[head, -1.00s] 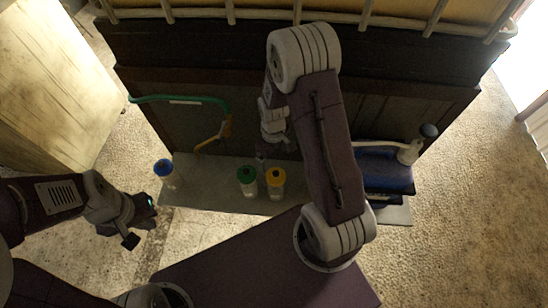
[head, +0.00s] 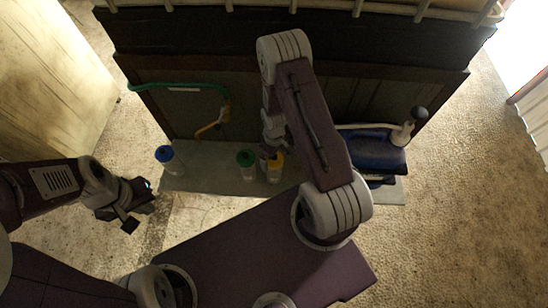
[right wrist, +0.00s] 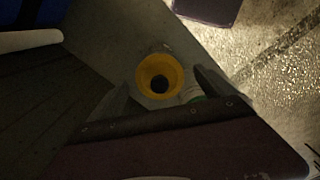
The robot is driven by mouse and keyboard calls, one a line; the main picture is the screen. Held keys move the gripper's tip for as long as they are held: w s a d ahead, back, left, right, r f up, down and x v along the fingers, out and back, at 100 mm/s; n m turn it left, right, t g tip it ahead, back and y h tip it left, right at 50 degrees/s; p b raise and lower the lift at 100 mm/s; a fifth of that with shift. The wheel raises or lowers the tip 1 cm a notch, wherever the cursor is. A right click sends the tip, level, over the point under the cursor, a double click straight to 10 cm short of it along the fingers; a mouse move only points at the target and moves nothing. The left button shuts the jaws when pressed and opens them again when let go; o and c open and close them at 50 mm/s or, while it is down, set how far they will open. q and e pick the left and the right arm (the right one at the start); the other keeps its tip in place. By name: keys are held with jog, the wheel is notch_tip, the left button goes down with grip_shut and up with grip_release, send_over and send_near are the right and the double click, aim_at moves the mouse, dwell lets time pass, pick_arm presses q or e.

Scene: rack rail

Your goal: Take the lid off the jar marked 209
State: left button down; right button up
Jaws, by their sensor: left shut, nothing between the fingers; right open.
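Three jars stand on a grey shelf (head: 210,178): one with a blue lid (head: 165,153), one with a green lid (head: 245,158) and one with a yellow lid (head: 277,160). No number can be read on any of them. My right gripper (head: 270,152) is at the yellow-lidded jar and partly covers it. In the right wrist view the yellow lid (right wrist: 159,76) lies between the open fingers of the right gripper (right wrist: 165,90), with visible gaps at the sides. A little of the green-lidded jar (right wrist: 194,94) shows behind a finger. My left gripper (head: 140,205) is shut and empty, left of the shelf.
A dark wooden cabinet front (head: 360,95) rises behind the shelf. A green hose with a yellow end (head: 180,88) hangs on it at left. A dark blue case (head: 375,152) with a white-handled tool (head: 400,132) sits at the shelf's right end. Pale floor lies around.

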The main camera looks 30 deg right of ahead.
aim_at(276, 158)
jog(key=shift+w+d+f, duration=0.1)
jog(key=shift+w+f, duration=0.05)
jog(key=shift+f, duration=0.05)
jog(key=shift+r, duration=0.1)
jog(key=c, duration=1.4)
jog(key=shift+r, duration=0.35)
jog(key=r, duration=0.2)
jog(key=s+r+b, duration=0.1)
jog(key=r, duration=0.1)
jog(key=shift+s+b, duration=0.1)
jog(key=shift+b, duration=0.2)
jog(key=s+d+r+p, duration=0.1)
jog(key=s+r+p, duration=0.1)
jog(key=s, duration=0.1)
jog(key=s+d+r+p, duration=0.1)
jog(key=s+r+p, duration=0.1)
jog(key=s, duration=0.2)
jog(key=s+d+r+p, duration=0.1)
jog(key=s+r+p, duration=0.1)
jog(key=s, duration=0.1)
jog(key=shift+s+r+p, duration=0.15)
jog(key=shift+r+p, duration=0.05)
jog(key=shift+p, duration=0.15)
